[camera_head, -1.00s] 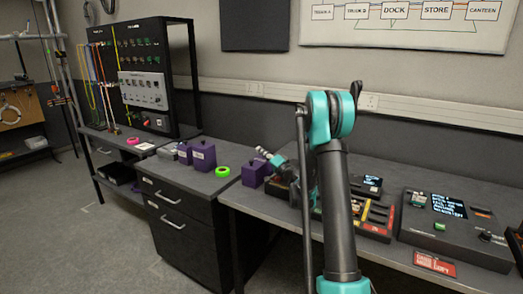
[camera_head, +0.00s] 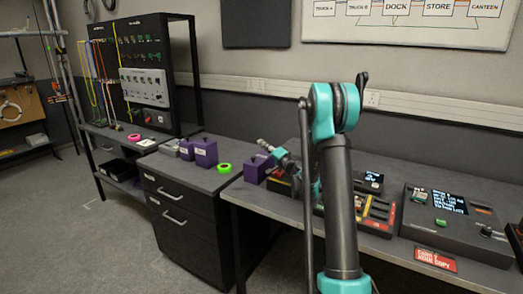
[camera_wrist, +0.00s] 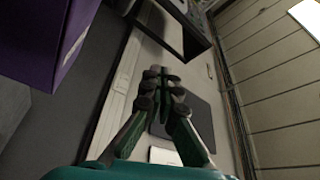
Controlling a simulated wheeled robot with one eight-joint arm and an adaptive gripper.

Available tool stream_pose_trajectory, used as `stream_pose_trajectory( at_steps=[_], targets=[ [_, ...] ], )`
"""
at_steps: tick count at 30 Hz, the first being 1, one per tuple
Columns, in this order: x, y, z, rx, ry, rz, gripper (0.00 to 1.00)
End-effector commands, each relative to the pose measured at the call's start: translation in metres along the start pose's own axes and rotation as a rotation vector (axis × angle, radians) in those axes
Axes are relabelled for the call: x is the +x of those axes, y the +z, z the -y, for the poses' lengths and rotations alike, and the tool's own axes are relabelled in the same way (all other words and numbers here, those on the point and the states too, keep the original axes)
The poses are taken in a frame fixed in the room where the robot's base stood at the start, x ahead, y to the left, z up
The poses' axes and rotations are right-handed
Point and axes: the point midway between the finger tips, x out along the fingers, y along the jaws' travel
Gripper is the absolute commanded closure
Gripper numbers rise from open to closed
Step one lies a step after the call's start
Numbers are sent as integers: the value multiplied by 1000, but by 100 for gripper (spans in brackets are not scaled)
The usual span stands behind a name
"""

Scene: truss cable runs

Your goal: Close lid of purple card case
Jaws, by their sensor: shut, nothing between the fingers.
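Purple boxes stand in the head view: a pair (camera_head: 205,153) with small pale labels on the drawer cabinet, and one (camera_head: 256,168) at the left end of the bench. I cannot tell which is the card case, nor make out a lid's state. My gripper (camera_head: 262,144) is just above and right of the bench box, partly hidden behind my own arm. In the wrist view its fingertips (camera_wrist: 160,74) are together and empty. A large purple surface (camera_wrist: 45,35) fills the upper left of that view, apart from the fingers.
A green ring (camera_head: 223,168) lies on the cabinet top (camera_head: 185,172), a pink ring (camera_head: 134,138) farther left. Dark consoles (camera_head: 461,222) stand on the bench right of my arm. A black rack (camera_head: 155,75) with cables stands behind. The floor at left is clear.

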Motion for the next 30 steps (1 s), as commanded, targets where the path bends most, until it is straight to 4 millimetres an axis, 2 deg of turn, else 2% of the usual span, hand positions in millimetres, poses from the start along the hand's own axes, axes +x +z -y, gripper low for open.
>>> stream_pose_trajectory(
  at_steps=[2,3,15,22,26,30],
  targets=[
    [0,-9,11,0,0,0,100],
    [-3,-12,10,-1,0,-1,100],
    [-72,-24,-16,0,1,-2,100],
    [-90,-26,-21,-2,2,4,100],
    [-93,-13,-12,-18,27,47,100],
    [-101,24,8,-66,101,162,100]
  ],
)
